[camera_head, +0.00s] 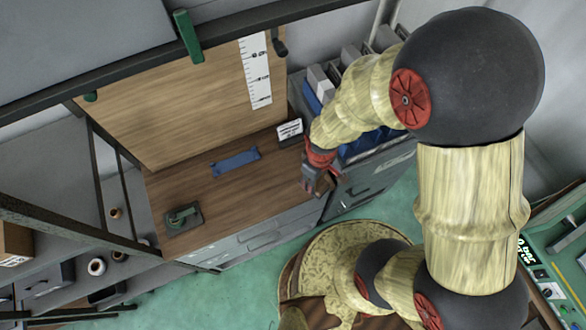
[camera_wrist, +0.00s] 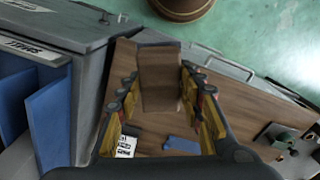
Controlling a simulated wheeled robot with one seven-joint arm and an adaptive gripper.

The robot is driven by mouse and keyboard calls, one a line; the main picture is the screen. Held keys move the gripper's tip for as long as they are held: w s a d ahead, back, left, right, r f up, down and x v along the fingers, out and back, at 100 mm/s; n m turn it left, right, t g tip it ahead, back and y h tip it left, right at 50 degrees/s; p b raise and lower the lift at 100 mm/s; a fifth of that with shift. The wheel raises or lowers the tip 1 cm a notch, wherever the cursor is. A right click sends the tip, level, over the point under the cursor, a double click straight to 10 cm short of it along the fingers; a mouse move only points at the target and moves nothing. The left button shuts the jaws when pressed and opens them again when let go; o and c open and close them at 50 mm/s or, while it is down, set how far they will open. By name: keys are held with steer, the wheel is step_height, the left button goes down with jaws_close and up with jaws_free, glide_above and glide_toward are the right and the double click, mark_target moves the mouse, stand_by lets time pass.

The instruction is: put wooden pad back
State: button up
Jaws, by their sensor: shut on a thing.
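The wooden pad (camera_wrist: 160,80) is a brown wood-grained block in the wrist view. It sits between the two fingers of my gripper (camera_wrist: 160,95), which is shut on it. In the head view my gripper (camera_head: 318,184) is at the right front edge of the wooden worktop (camera_head: 215,195), beside the grey cabinet. The pad is small and dark there and hard to make out. A blue flat piece (camera_head: 236,161) lies on the worktop and also shows in the wrist view (camera_wrist: 182,145). I cannot tell the gap between pad and worktop.
A small white label sign (camera_head: 290,130) stands at the worktop's back right. A dark device with a green part (camera_head: 183,217) is at its front left. A grey cabinet with blue folders (camera_head: 365,150) stands to the right. The worktop's middle front is clear.

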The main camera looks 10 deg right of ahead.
steer(key=w+a+f, duration=0.1)
steer(key=w+f, duration=0.1)
steer(key=w+a+f, duration=0.2)
steer(key=w+f, duration=0.1)
steer(key=w+a+f, duration=0.2)
steer(key=w, duration=0.1)
steer(key=shift+a+f, duration=0.15)
steer(key=shift+f, duration=0.2)
steer(key=shift+w+a+f+p, duration=0.15)
steer(key=shift+f+p, duration=0.1)
steer(key=shift+f, duration=0.65)
steer(key=shift+w+d+f+p, duration=0.1)
steer(key=shift+f+p, duration=0.1)
steer(key=shift+f, duration=0.7)
steer(key=shift+f, duration=0.1)
steer(key=o, duration=1)
steer(key=shift+o, duration=0.2)
